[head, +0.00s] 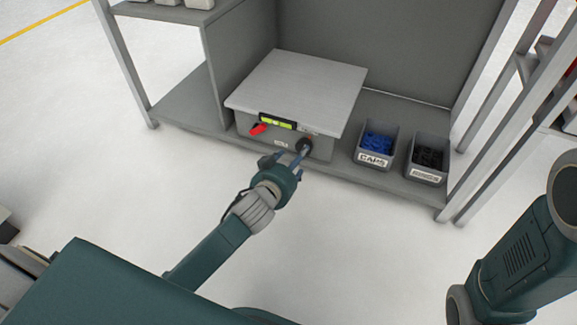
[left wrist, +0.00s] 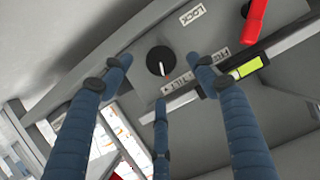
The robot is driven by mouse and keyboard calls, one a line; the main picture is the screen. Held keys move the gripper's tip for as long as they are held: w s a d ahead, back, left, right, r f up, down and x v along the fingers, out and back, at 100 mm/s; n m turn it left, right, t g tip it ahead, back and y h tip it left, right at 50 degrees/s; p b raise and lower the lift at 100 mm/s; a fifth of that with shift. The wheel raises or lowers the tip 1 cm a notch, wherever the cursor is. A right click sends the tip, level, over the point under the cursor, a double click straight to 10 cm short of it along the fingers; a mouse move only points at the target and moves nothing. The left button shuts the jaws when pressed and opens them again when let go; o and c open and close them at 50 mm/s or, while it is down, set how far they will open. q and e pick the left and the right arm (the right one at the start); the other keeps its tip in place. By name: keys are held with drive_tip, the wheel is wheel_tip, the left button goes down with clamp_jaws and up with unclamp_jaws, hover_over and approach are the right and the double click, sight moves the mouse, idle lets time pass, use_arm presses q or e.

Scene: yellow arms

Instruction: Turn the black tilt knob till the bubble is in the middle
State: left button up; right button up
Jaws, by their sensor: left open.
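A grey box with a light tilting plate (head: 300,85) stands on the shelf. Its front carries a green-yellow level vial (head: 277,122), a red lever (head: 258,128) and the black tilt knob (head: 305,145). The bubble is too small to place. In the left wrist view the round knob (left wrist: 159,60) with a white pointer line shows whole beside the TILT label (left wrist: 178,84); the vial (left wrist: 248,68) and red lever (left wrist: 254,20) are at right. My left gripper (head: 290,160) is open in front of the knob. Its fingers (left wrist: 160,72) spread around the knob's outline, with no visible contact. My right gripper is out of view.
Right of the box, a grey bin of blue caps (head: 359,157) and a bin of black parts (head: 412,173) stand on the shelf (head: 340,168). Shelf posts rise at both sides. The floor in front is clear.

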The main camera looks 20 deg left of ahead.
use_arm(q)
drive_tip(key=v, duration=0.5)
drive_tip(key=shift+s, duration=0.1)
idle(0.3)
